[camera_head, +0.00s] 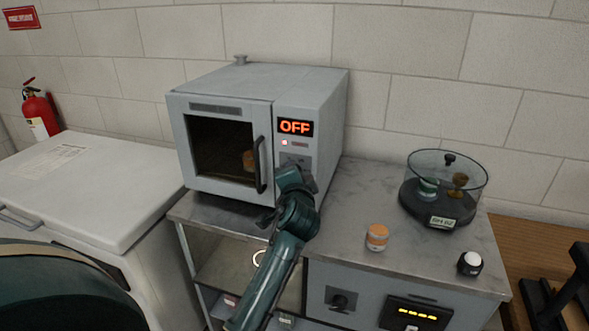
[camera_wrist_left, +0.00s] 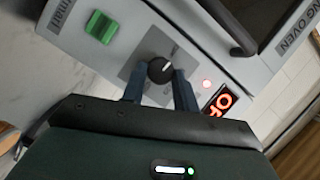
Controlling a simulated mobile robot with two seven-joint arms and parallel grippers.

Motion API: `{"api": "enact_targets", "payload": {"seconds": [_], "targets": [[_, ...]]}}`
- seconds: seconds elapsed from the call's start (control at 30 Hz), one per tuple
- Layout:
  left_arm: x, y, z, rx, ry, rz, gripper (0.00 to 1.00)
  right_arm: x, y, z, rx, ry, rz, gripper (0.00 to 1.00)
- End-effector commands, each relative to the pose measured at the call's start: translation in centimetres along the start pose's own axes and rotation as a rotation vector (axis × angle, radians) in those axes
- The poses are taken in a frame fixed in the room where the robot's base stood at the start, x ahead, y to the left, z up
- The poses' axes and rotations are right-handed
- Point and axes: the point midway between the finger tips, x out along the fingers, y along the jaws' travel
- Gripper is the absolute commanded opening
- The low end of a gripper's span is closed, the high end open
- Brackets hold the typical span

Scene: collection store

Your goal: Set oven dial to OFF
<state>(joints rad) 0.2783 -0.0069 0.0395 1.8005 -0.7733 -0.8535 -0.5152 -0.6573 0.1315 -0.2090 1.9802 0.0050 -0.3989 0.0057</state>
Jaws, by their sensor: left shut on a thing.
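The grey oven (camera_head: 231,143) stands on the marble-topped bench with its door closed. Its display (camera_head: 295,127) reads OFF in orange, and it also shows in the left wrist view (camera_wrist_left: 221,101). A small red light (camera_head: 284,143) glows below the display. The black oven dial (camera_wrist_left: 160,70) sits between the fingers of my left gripper (camera_wrist_left: 160,83), which is shut on it. In the head view my left gripper (camera_head: 292,171) covers the dial. My right gripper is not in view.
An orange-labelled jar (camera_head: 377,237), a glass-covered round device (camera_head: 441,192) and a small white-topped item (camera_head: 470,263) stand on the bench to the right. A white chest (camera_head: 75,185) is at left. A green switch (camera_wrist_left: 101,27) is near the dial.

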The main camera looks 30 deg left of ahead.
Motion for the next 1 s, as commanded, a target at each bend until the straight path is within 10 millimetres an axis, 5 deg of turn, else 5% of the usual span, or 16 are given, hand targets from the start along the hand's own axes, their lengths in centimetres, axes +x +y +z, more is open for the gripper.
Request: {"api": "enact_targets", "payload": {"seconds": [0.77,0.8,1.0], "targets": [[0.03,-0.05,0.10,-0.096,-0.002,0.041,0.07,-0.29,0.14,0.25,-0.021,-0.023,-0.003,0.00],[0.03,-0.05,0.10,-0.096,-0.002,0.041,0.31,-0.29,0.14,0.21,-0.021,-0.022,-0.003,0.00],[0.03,-0.07,0.07,-0.096,-0.001,0.041,0.47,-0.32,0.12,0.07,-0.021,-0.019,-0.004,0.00]]}}
